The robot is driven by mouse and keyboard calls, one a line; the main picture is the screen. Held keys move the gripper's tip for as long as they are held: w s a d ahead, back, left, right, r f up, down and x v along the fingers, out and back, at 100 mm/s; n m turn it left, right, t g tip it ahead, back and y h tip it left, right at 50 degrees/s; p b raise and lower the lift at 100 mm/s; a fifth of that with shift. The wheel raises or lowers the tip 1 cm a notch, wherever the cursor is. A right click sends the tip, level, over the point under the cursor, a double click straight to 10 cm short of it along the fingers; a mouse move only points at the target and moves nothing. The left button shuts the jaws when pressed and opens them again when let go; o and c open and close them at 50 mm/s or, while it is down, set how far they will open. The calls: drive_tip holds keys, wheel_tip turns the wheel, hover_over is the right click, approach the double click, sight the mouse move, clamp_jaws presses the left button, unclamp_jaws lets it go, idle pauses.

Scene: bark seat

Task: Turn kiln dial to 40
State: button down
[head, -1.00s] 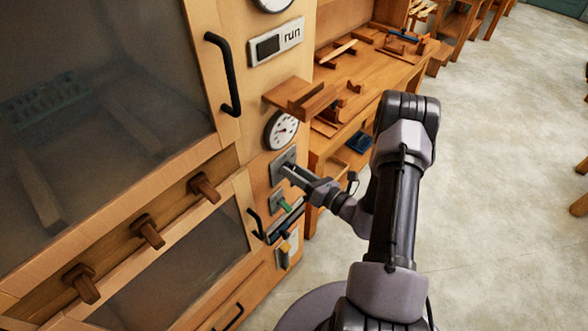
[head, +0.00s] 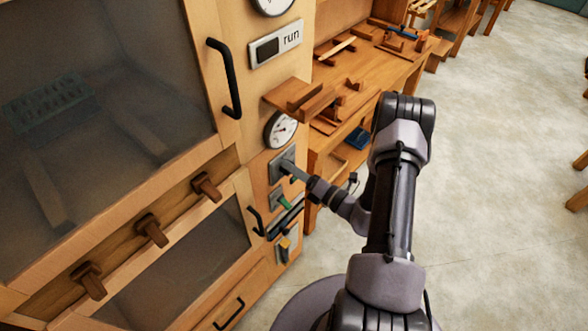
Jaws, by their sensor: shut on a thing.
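The kiln's wooden front (head: 220,160) fills the left of the head view. A round white gauge (head: 281,130) with a dark needle sits on its right-hand panel; its figures are too small to read. Below it is a grey metal plate (head: 276,168) with the dial control, mostly hidden by my gripper. My gripper (head: 290,168) is at this plate, shut on the dial control. A second plate with a green lever (head: 283,202) lies just below my gripper.
A small wooden shelf (head: 300,97) juts out above the gauge. A "run" switch plate (head: 276,44), a black door handle (head: 225,78) and wooden pegs (head: 151,230) stick out from the front. A workbench (head: 370,70) stands behind; open floor (head: 480,180) lies right.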

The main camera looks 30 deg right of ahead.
idle(0.3)
drive_tip(key=c, duration=0.9)
unclamp_jaws()
drive_tip(key=p+v, duration=0.2)
drive_tip(key=v, duration=1.5)
drive_tip(key=shift+s, duration=0.2)
drive_tip(key=shift+r, duration=0.1)
